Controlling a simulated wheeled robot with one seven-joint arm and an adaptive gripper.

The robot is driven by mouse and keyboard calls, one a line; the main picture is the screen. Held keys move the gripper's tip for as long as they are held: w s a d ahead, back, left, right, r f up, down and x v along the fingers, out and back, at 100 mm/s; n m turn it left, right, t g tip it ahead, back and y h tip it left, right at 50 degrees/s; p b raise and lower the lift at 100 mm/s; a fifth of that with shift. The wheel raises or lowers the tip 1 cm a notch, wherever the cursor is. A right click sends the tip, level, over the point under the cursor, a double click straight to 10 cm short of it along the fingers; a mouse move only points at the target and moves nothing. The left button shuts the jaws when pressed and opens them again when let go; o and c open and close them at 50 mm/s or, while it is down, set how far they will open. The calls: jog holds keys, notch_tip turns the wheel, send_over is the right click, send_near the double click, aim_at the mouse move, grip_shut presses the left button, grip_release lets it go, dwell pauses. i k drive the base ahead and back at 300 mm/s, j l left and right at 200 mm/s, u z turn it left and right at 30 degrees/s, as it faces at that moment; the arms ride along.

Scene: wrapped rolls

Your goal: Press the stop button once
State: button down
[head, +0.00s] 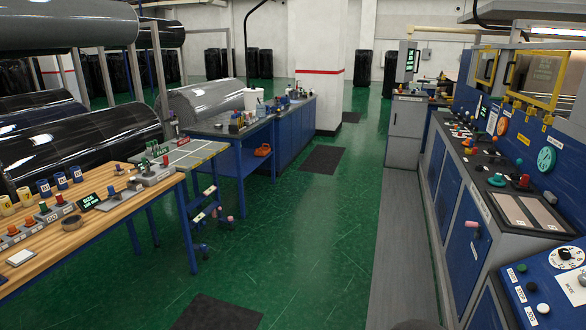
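No button in the head view can be read for certain as the stop button; most labels are too small. A red button (524,180) stands on the right console beside a green one (497,180). A control box (165,172) on the left wooden table carries a red-topped control and other levers. Red buttons (59,198) also sit in a row of small boxes at that table's left. My gripper is not in view.
The wooden table (104,222) stands at left, with large black wrapped rolls (85,140) behind it. The blue console (455,215) runs along the right. Open green floor (310,240) lies between them, with dark mats (322,159). A blue workbench (240,145) stands farther back.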

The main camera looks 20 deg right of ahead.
aim_at(532, 287)
jog(key=i+l+z, duration=0.1)
jog(key=i+z, duration=0.85)
jog(key=i+j+z, duration=0.2)
jog(key=i+z, duration=0.25)
jog(key=i+j+z, duration=0.1)
jog(key=i+z, duration=0.3)
jog(key=i+j+z, duration=0.55)
jog(key=i+z, duration=0.2)
